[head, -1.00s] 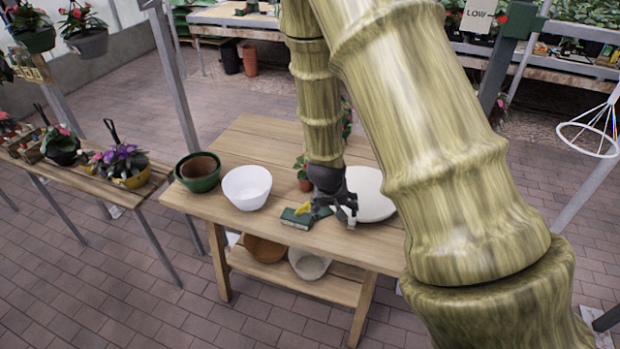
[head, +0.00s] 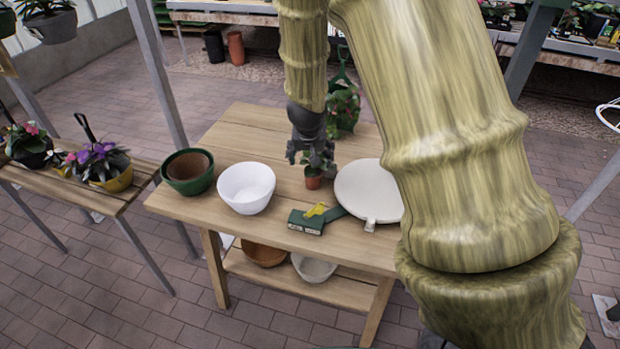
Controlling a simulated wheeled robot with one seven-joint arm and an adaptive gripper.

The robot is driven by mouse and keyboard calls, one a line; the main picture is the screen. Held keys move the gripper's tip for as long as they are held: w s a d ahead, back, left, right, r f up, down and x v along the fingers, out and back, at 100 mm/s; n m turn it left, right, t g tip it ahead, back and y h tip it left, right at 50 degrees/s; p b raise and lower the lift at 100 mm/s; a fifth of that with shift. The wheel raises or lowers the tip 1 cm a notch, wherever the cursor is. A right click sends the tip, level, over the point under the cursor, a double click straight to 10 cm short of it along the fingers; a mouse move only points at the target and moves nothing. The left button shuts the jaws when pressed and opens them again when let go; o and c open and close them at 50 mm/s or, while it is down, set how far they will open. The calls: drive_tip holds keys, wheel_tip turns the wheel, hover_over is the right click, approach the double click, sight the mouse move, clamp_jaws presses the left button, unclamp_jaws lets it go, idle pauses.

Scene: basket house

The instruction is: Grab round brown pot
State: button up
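A round brown pot (head: 189,166) sits nested inside a dark green pot (head: 190,185) at the left end of the wooden table. Another brown bowl (head: 264,254) lies on the table's lower shelf, partly hidden by the tabletop.
A white bowl (head: 246,187) stands beside the green pot. A green box with a yellow item (head: 309,219) and a round whitish plate (head: 368,188) lie to the right. A pale bowl (head: 314,267) is on the lower shelf. A plant bench (head: 120,196) stands left.

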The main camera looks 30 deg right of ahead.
sight(313, 171)
drive_tip(key=x, duration=0.3)
drive_tip(key=shift+s+d+f, duration=0.15)
drive_tip(key=shift+d+f, duration=0.1)
drive_tip(key=shift+d, duration=0.05)
drive_tip(key=shift+p+x, duration=0.7)
drive_tip(key=shift+x, duration=2.5)
drive_tip(key=shift+a, duration=0.15)
drive_tip(key=shift+c, duration=0.2)
drive_tip(key=c, duration=1.1)
drive_tip(key=shift+r, duration=0.1)
drive_tip(key=shift+c, duration=0.2)
